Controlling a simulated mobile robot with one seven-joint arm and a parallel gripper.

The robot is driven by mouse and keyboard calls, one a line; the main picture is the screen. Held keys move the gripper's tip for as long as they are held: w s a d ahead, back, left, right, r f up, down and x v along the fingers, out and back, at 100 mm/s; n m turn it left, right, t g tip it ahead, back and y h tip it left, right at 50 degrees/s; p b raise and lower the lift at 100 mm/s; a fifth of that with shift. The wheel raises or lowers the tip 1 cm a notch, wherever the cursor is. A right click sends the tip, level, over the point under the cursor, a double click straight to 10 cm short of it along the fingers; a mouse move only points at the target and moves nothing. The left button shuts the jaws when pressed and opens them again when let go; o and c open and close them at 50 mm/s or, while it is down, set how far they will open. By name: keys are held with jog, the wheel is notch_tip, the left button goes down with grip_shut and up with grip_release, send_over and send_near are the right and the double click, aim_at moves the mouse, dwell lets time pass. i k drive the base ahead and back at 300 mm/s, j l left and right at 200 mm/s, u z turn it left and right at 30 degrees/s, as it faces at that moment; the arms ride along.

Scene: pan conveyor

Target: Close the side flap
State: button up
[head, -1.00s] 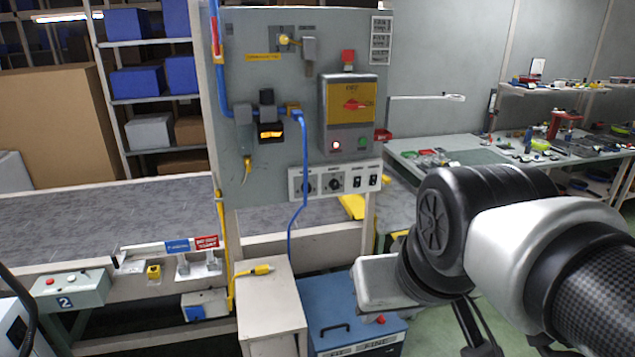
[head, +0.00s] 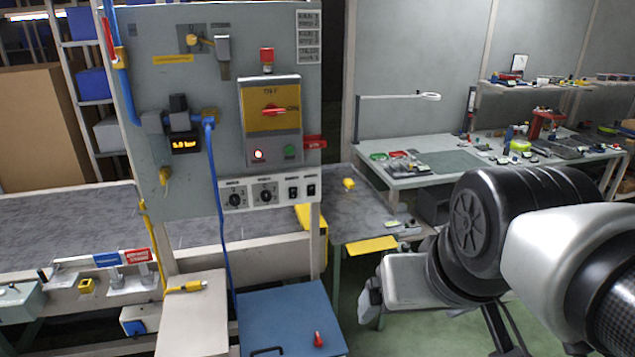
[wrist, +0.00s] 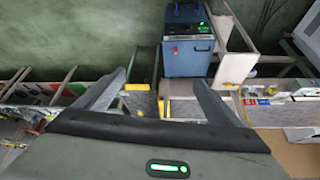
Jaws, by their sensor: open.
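A flat yellow plate (head: 372,244), which looks like a flap, sticks out level from the near edge of the conveyor's end (head: 352,212) in the head view. A second yellow panel (head: 306,222) is partly hidden behind the control board's post; I cannot tell for certain which one is the side flap. My gripper (wrist: 160,80) is open and empty in the wrist view, its two fingers spread wide.
A grey control board (head: 215,110) with a yellow switch box (head: 271,120) and a hanging blue cable (head: 222,220) stands left. A blue cabinet (head: 290,315) and a pale box (head: 192,315) stand below it. A workbench (head: 470,160) is behind. Green floor lies open under my arm.

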aim_at(360, 249)
jog(key=i+l+z, duration=0.1)
jog(key=i+l, duration=0.35)
jog(key=l, duration=0.55)
jog(key=i+l, duration=0.15)
jog(key=l, duration=0.4)
jog(key=i+l, duration=0.25)
jog(key=i, duration=0.25)
jog(key=i+l, duration=0.2)
jog(key=i, duration=0.3)
jog(key=u, duration=0.05)
